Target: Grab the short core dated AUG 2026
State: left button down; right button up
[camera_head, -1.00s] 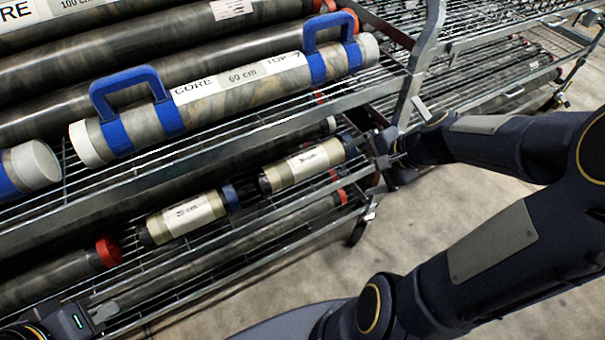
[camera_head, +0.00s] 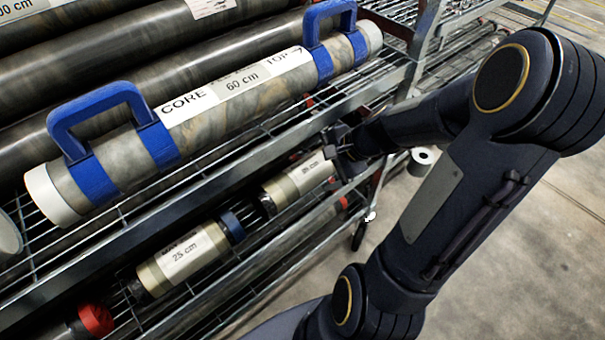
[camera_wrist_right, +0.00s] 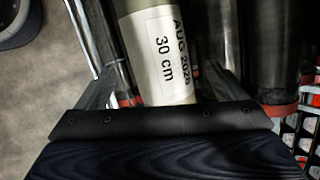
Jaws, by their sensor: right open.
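The left short core (camera_head: 183,255) is labelled 25 cm. The right short core (camera_head: 292,186) is partly hidden at its right end by my right gripper (camera_head: 335,158). In the right wrist view, a short core (camera_wrist_right: 160,50) with a label reading AUG and 30 cm lies between the open fingers of my right gripper (camera_wrist_right: 165,75). The last digit of its year is unclear. I cannot tell whether the fingers touch it. My left gripper is out of view.
A 60 cm core (camera_head: 235,105) with blue handles lies on the upper shelf (camera_head: 200,170), just above the short cores. Long dark tubes lie behind it. A red-capped tube (camera_head: 95,320) is at the lower left. Free floor (camera_head: 520,240) is at the right.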

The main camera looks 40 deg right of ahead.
aim_at(315, 169)
jog(key=b+x, duration=0.2)
jog(key=x, duration=0.3)
jog(key=shift+f, duration=0.25)
jog(key=shift+c, duration=0.3)
jog(key=c, duration=1.7)
jog(key=shift+r, duration=0.2)
jog(key=shift+c, duration=0.2)
